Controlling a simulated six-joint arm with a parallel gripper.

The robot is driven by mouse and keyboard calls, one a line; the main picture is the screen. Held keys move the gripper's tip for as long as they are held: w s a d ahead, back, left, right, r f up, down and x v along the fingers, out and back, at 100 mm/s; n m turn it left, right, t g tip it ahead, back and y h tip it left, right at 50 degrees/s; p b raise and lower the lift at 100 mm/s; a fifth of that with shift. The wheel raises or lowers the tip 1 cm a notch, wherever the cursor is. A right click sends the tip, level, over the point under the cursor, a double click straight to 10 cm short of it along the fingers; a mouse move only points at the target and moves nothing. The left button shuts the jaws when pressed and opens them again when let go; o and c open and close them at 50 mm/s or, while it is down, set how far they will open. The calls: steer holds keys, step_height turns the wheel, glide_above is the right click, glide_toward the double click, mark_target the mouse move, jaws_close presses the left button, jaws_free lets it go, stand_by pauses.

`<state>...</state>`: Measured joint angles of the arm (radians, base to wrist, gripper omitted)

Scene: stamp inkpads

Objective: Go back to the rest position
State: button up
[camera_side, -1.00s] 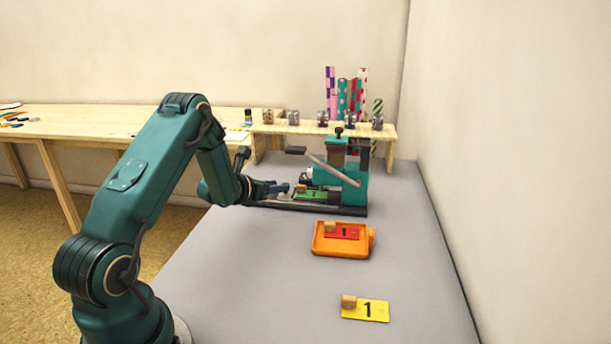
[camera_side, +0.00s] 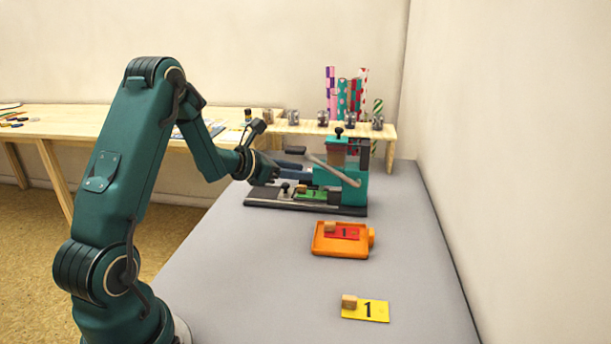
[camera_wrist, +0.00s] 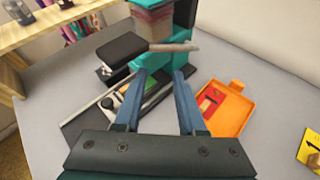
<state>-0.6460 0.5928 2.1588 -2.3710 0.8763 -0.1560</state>
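My gripper (camera_side: 296,170) hangs above the left end of the teal stamping machine (camera_side: 352,190) in the side view. In the wrist view, its two blue fingers (camera_wrist: 160,84) are spread apart with nothing held between them. A green card (camera_side: 312,195) with a small wooden block (camera_side: 302,188) lies on the machine's dark base, below the gripper. In the wrist view, the fingers and the machine partly hide the green card.
An orange tray (camera_side: 325,249) holds a red card marked 1 (camera_side: 346,233) and a wooden block. A yellow card marked 1 (camera_side: 366,311) with a block lies nearer the front. A wooden shelf (camera_side: 290,128) with jars stands behind. A wall bounds the right side.

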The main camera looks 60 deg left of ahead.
steer(key=d+r+m+g+h, duration=0.1)
steer(key=d+r+m+h, duration=0.3)
steer(key=d, duration=0.3)
steer(key=d+r+m+g+h, duration=0.1)
steer(key=d+r+m+h, duration=0.15)
steer(key=d+m, duration=0.45)
steer(key=s+d+r+m+g+h, duration=0.2)
steer(key=s+d+r+m+g, duration=0.15)
steer(key=s+d+m, duration=0.7)
steer(key=s+d+f+m+g+y, duration=0.3)
steer(key=s+d+m+g, duration=0.1)
steer(key=s+m, duration=0.25)
steer(key=s+a+f+m+t+y, duration=0.1)
steer(key=s+a+f+m+y, duration=0.1)
steer(key=s+a+m+y, duration=0.3)
steer(key=shift+s+a+m, duration=0.25)
steer(key=shift+s+m, duration=0.55)
steer(key=shift+m, duration=0.1)
